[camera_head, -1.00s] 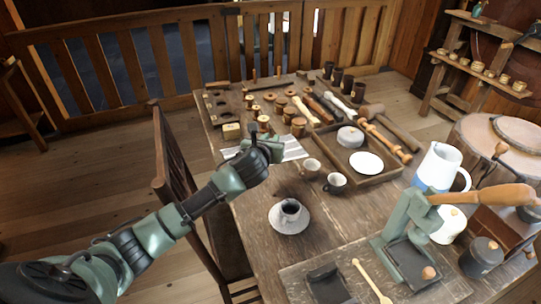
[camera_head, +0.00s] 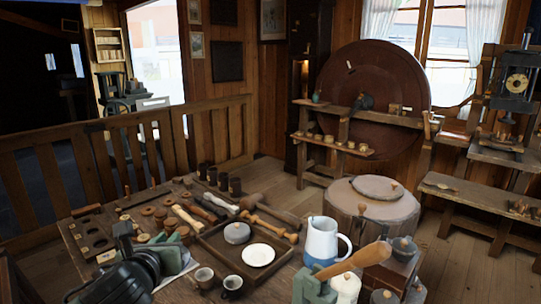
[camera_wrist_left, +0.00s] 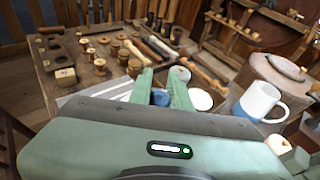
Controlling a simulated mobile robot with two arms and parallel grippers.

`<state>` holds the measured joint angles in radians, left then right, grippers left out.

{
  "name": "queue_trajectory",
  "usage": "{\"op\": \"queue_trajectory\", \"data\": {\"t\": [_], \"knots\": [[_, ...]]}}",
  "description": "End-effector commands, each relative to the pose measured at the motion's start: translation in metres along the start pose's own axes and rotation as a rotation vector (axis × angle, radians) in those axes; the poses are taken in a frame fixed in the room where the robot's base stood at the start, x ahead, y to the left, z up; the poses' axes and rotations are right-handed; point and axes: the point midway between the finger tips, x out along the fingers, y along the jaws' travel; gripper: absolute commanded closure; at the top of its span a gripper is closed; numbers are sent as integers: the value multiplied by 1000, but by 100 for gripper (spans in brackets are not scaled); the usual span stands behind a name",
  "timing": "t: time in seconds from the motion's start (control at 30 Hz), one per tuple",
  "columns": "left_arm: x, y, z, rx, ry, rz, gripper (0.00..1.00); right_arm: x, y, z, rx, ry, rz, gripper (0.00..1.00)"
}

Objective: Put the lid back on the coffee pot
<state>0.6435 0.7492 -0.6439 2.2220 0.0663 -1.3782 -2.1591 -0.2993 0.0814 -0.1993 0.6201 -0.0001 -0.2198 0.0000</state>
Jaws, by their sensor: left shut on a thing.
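A white coffee pot (camera_head: 321,241) with a blue lower part and a side handle stands upright at the table's right side, its top uncovered. It also shows at the right of the left wrist view (camera_wrist_left: 258,101). My left gripper (camera_wrist_left: 161,76) is shut on a small blue thing (camera_wrist_left: 160,98), probably the pot's lid; the gripper body hides much of it. This gripper is over the table, left of the pot and apart from it. In the head view my dark arm covers the lower left.
A wooden tray (camera_head: 283,268) holds a grey round box (camera_head: 237,232) and a white plate (camera_head: 258,255). Two cups (camera_head: 232,284) stand in front of it. Spools and tools crowd the far side.

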Motion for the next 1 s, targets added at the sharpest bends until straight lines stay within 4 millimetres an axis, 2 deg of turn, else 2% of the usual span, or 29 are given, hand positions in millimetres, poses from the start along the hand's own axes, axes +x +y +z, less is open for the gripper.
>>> {"op": "queue_trajectory", "data": {"t": [0.03, 0.1, 0.2, 0.3, 0.43, 1.0], "knots": [[-20, -10, 2, 13, -3, -23, 100, 0, 0, 0, 0, 0, 0, 0], [-42, -19, 2, 28, 2, -45, 100, 0, 0, 0, 0, 0, 0, 0], [-66, -26, -1, 45, 10, -67, 100, 0, -1, 0, 0, 0, -1, 0], [-81, -30, -4, 57, 15, -79, 100, 0, -1, 0, 0, 0, -2, 0], [-88, -32, -3, 68, 14, -86, 100, 0, -2, -1, 0, 1, -3, 0], [-88, -32, -4, 64, 17, -84, 100, 0, -3, 0, 0, 0, -3, 0]]}}
